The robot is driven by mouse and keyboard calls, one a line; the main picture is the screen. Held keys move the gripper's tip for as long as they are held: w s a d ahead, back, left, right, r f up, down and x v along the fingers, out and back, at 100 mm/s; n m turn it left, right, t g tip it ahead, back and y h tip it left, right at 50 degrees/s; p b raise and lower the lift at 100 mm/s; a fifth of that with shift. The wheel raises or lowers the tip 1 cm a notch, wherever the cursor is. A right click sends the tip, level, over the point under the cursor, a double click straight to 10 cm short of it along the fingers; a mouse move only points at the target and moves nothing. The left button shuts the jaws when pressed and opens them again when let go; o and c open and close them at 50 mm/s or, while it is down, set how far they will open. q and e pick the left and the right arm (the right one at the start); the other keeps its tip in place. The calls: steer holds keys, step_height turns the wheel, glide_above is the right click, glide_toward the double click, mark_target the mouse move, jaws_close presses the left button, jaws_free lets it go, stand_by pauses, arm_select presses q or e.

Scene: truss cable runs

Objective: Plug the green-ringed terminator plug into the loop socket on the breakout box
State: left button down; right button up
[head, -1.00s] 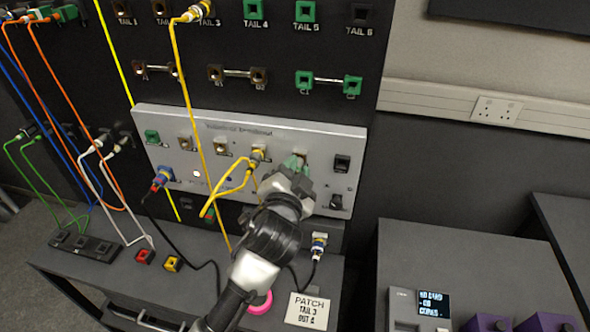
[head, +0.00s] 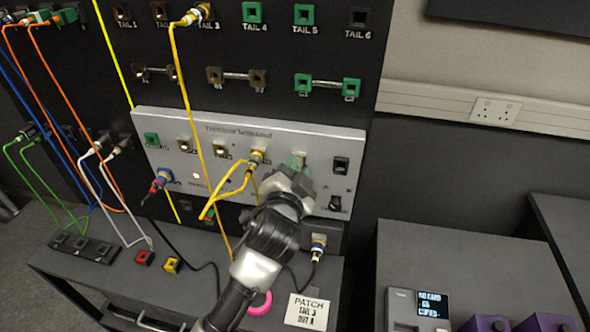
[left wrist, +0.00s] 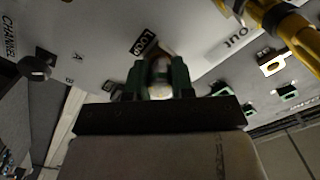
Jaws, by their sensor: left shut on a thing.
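The grey breakout box (head: 232,134) is mounted on the dark rack. My left gripper (head: 296,176) is in front of its upper right part, shut on the terminator plug (head: 297,163), of which only a little green shows in the head view. In the left wrist view the pale, round back of the plug (left wrist: 160,78) shows between green parts at the jaws. The plug is lined up with the loop socket (left wrist: 166,56), just beside the LOOP label (left wrist: 148,40). The plug hides most of the socket, and I cannot tell how deep it sits. My right gripper is out of view.
A yellow cable plug (head: 257,157) sits in the box socket just left of my gripper, its loop hanging close by. A patch card (head: 307,311) lies on the shelf.

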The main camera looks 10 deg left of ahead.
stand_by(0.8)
arm_select(q)
steer(key=shift+r+m+p, duration=0.15)
steer(key=shift+m+p, duration=0.35)
steer(key=shift+p, duration=0.2)
steer(key=shift+m+p, duration=0.55)
steer(key=shift+m, duration=0.35)
steer(key=shift+r+m+p, duration=0.1)
steer(key=shift+m+p, duration=1)
steer(key=shift+m, duration=0.3)
steer(key=shift+r, duration=0.1)
